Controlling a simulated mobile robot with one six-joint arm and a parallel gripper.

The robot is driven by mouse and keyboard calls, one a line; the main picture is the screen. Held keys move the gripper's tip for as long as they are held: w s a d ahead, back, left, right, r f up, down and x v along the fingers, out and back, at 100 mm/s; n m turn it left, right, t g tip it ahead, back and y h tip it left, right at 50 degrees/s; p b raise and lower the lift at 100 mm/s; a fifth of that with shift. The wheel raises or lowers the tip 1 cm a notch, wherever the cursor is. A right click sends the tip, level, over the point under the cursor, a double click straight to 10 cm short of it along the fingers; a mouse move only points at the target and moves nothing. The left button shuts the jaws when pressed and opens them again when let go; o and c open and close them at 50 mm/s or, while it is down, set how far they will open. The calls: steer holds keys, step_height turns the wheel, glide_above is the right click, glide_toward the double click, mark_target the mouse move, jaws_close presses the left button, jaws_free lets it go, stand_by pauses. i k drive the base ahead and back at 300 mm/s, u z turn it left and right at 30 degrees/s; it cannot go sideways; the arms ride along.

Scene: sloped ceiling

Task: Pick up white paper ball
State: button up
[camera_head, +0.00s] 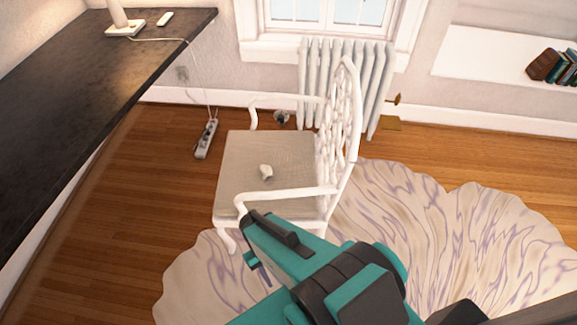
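A small crumpled white paper ball (266,171) lies on the grey woven seat of a white armchair (245,155), a little right of the seat's middle. My teal and black arm reaches up from the bottom right, with its visible end in front of the chair's near armrest. A small teal part and a thin finger-like piece, which look like part of my gripper (259,270), show below the arm's end. The arm hides most of it, and its fingers cannot be made out. The paper ball is apart from my arm.
A black desk (75,85) runs along the left. A power strip (206,139) lies on the wooden floor. A white radiator (320,80) stands behind the chair. The chair's armrests and patterned backrest (347,110) flank the seat. A wavy-edged rug (420,215) spreads below.

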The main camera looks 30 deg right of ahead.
mark_target(267, 171)
steer(key=z, duration=0.6)
steer(key=k, duration=1)
steer(key=u, duration=0.05)
steer(key=i, duration=0.95)
